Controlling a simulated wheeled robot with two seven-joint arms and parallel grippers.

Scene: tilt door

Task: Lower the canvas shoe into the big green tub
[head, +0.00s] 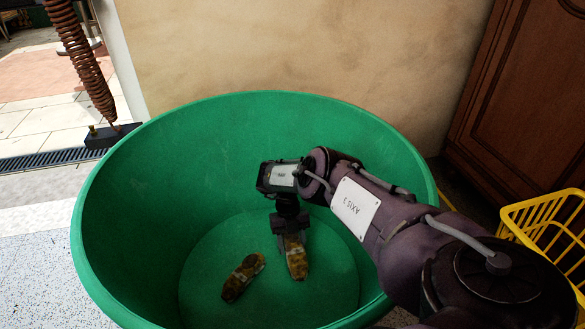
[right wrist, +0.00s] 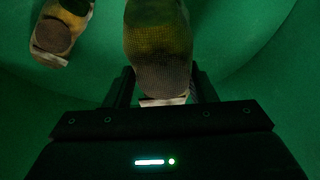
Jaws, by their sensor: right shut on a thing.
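The big green tub (head: 130,210) stands in the middle of the head view. My right gripper (head: 290,235) reaches down inside it and is shut on a mottled yellow-brown canvas shoe (head: 296,262). The held shoe also shows in the right wrist view (right wrist: 158,50), with its end between the two fingers. I cannot tell whether it touches the tub floor. A second, similar shoe (head: 242,277) lies on the tub floor to the left of the held one, and it shows at the upper left in the right wrist view (right wrist: 60,30). My left gripper is not in view.
A yellow wire basket (head: 545,220) stands to the right of the tub. A brown wooden door or cabinet (head: 525,100) and a beige wall (head: 300,45) are behind. A rusty coil spring (head: 82,55) hangs at the upper left, beside an opening to outside paving.

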